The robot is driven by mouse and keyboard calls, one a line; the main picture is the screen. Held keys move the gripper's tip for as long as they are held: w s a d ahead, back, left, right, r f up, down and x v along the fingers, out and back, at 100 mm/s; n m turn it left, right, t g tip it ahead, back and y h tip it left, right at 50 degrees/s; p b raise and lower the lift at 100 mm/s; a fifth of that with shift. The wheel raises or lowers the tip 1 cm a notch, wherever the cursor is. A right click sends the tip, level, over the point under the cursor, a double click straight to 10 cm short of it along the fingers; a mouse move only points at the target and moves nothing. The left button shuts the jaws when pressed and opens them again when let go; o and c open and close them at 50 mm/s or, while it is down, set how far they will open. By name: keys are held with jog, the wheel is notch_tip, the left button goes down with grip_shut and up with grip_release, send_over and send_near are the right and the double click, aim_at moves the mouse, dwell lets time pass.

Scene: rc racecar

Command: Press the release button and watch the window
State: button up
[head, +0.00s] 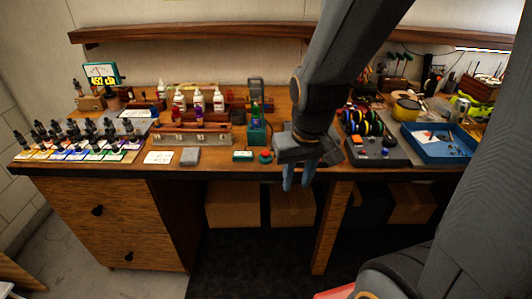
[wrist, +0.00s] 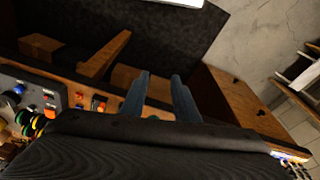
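A small round red-topped button (head: 265,156) with a green base sits near the front edge of the bench, beside a small green box with a pale label (head: 242,155). I cannot tell for sure that it is the release button. A lit green display reading about "492 cSt" (head: 102,73) stands at the back left; I cannot tell whether it is the window. My gripper (head: 297,182) points down at the bench's front edge, right of the button and apart from it. In the wrist view its two fingers (wrist: 160,80) are apart with nothing between them.
Rows of dropper bottles (head: 85,138) fill the bench's left end. A grey block (head: 189,156) and a white card (head: 158,157) lie left of the button. A dark tray with coloured spools (head: 377,155) and a blue tray (head: 437,141) stand to the right. A shelf (head: 200,33) runs above.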

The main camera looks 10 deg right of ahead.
grip_shut()
dwell(1.6)
